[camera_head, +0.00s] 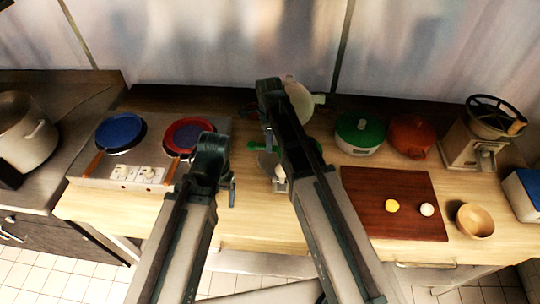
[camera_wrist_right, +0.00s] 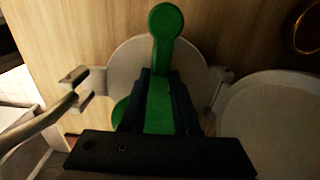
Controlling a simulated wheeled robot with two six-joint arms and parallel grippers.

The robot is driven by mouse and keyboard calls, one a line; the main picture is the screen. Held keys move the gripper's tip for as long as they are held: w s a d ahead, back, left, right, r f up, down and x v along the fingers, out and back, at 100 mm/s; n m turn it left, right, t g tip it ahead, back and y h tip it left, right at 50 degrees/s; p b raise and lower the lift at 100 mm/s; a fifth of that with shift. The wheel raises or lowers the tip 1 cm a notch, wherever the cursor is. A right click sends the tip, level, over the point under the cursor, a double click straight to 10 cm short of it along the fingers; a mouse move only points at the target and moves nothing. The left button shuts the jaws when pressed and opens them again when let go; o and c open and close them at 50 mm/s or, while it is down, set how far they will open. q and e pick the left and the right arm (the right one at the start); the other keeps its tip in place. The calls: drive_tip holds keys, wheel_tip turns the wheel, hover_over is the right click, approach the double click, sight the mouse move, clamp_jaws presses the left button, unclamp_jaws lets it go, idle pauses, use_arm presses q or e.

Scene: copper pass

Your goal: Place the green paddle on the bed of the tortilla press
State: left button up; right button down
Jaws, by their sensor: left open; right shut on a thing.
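The green paddle (camera_wrist_right: 166,22) is between the fingers of my right gripper (camera_wrist_right: 160,78), which is shut on it. In the right wrist view the paddle lies across the pale round bed of the tortilla press (camera_wrist_right: 125,58); I cannot tell whether it touches the bed. A green end of the paddle (camera_head: 256,147) also shows left of my right arm in the head view, where that arm hides most of the press. The press's round pale lid (camera_head: 299,100) stands open behind; it is at the right in the wrist view (camera_wrist_right: 275,115). My left gripper (camera_head: 228,188) is open and empty, left of the press.
A two-burner stove with a blue pan (camera_head: 120,132) and a red pan (camera_head: 188,134) is at left. To the right are a green-lidded pot (camera_head: 360,132), a red pot (camera_head: 411,134), a cutting board (camera_head: 375,215) with dough balls, a wooden bowl (camera_head: 475,220) and a grinder (camera_head: 470,148).

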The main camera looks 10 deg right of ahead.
use_arm(q)
drive_tip(key=shift+f, duration=0.1)
use_arm(e)
drive_tip(key=shift+f, duration=0.1)
use_arm(q)
wheel_tip(320, 180, down, 4)
drive_tip(key=b, duration=0.3)
drive_tip(key=shift+b, duration=0.3)
use_arm(e)
wheel_tip(320, 180, down, 4)
drive_tip(key=shift+r, duration=0.2)
use_arm(q)
drive_tip(key=shift+r, duration=0.2)
drive_tip(key=shift+f, duration=0.15)
use_arm(e)
drive_tip(key=shift+f, duration=0.15)
drive_tip(key=c, duration=0.7)
unclamp_jaws()
drive_tip(key=shift+o, duration=0.2)
use_arm(q)
wheel_tip(320, 180, up, 12)
drive_tip(key=p, duration=1.2)
use_arm(e)
wheel_tip(320, 180, up, 12)
drive_tip(key=shift+r, duration=0.2)
